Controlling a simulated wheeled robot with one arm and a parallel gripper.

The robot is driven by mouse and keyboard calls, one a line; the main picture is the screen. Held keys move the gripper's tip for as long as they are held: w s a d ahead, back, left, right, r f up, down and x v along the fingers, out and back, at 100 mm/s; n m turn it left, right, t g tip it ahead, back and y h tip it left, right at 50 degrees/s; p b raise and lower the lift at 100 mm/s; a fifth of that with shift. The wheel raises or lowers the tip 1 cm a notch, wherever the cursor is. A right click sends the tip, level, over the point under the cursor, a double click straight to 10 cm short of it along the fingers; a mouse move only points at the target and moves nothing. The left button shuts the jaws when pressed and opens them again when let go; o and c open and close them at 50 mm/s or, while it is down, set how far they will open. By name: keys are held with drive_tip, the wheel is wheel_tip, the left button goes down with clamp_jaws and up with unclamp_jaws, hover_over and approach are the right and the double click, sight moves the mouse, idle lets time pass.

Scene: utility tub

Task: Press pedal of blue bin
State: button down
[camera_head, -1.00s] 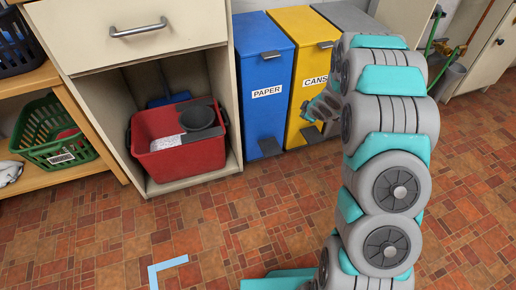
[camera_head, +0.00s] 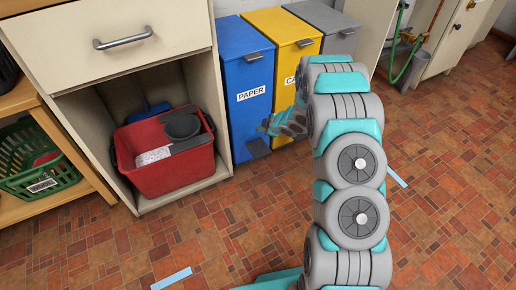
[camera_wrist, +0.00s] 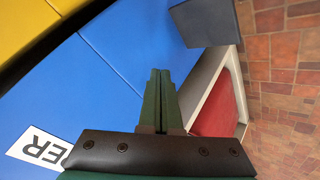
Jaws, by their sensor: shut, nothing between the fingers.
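The blue bin (camera_head: 246,85) with a "PAPER" label stands between the cabinet and the yellow bin. Its dark grey pedal (camera_head: 258,148) sticks out at the foot of its front, just above the floor. In the wrist view the blue bin's front (camera_wrist: 110,75) fills the left and middle, and the pedal (camera_wrist: 205,22) is at the top. My gripper (camera_head: 265,127) is in front of the blue bin's lower right, a little above the pedal in the picture. In the wrist view its green fingers (camera_wrist: 158,95) are shut and empty, apart from the pedal.
A yellow bin (camera_head: 284,60) and a grey bin (camera_head: 330,25) stand to the right of the blue bin. A red bucket (camera_head: 165,165) sits in the open cabinet (camera_head: 225,110) on the left. The tiled floor in front is mostly clear.

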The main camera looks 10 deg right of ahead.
drive_tip(key=b, duration=0.6)
hover_over(258, 147)
drive_tip(key=s, duration=0.1)
drive_tip(key=f, duration=0.4)
drive_tip(key=d+f, duration=0.1)
drive_tip(key=f, duration=0.1)
drive_tip(key=shift+s+f, duration=0.1)
drive_tip(key=shift+f, duration=0.3)
drive_tip(key=shift+f+b, duration=0.55)
drive_tip(key=shift+f, duration=0.4)
drive_tip(key=shift+f, duration=0.4)
drive_tip(key=shift+f+b, duration=0.65)
drive_tip(key=shift+f, duration=0.3)
idle(1.1)
drive_tip(key=shift+r, duration=0.1)
drive_tip(key=shift+r+p, duration=1.2)
drive_tip(key=shift+r, duration=0.15)
drive_tip(key=shift+r+p, duration=2.15)
drive_tip(key=shift+r, duration=0.35)
